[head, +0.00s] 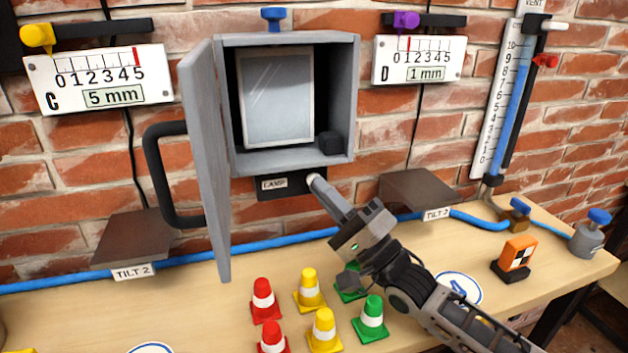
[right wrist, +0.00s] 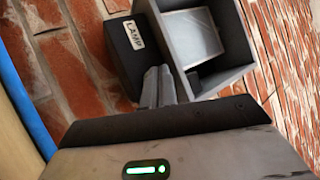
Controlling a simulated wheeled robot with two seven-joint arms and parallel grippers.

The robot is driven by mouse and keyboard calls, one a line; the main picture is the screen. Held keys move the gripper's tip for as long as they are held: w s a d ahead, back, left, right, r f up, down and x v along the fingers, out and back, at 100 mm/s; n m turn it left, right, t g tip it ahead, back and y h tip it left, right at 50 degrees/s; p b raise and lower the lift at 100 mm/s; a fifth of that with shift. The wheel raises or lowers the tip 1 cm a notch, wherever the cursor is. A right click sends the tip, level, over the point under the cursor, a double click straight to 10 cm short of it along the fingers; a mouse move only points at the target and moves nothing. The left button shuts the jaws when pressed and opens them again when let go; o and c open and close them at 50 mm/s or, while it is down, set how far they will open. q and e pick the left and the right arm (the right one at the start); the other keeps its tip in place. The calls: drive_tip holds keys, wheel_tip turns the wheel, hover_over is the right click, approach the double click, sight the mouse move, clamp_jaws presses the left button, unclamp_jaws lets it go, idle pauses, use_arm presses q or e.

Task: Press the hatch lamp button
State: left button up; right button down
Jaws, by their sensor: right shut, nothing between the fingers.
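The hatch is a grey wall box (head: 350,100) with its door (head: 205,160) swung open to the left. Below it is a dark lamp box (head: 290,190) labelled LAMP; it also shows in the right wrist view (right wrist: 122,62). My right gripper (head: 318,187) is shut and empty, its fingertips at the right end of the lamp box. A pale round end shows at the tips; I cannot tell whether it is the button or a fingertip. In the right wrist view the shut fingers (right wrist: 158,86) cover that part, so contact cannot be told. My left gripper is out of view.
Inside the hatch are a glassy panel (head: 275,98) and a small dark block (head: 330,142). Several red, yellow and green cones (head: 310,290) stand on the bench below. Brown tilt plates (head: 135,238) and (head: 420,190) flank the hatch. A blue hose (head: 60,280) runs along the wall.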

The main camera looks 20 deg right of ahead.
idle(0.3)
drive_tip(key=shift+s+p, duration=0.4)
drive_tip(key=shift+s, duration=0.25)
drive_tip(key=s+p, duration=0.3)
drive_tip(key=s, duration=0.3)
drive_tip(key=shift+d, duration=0.15)
idle(0.3)
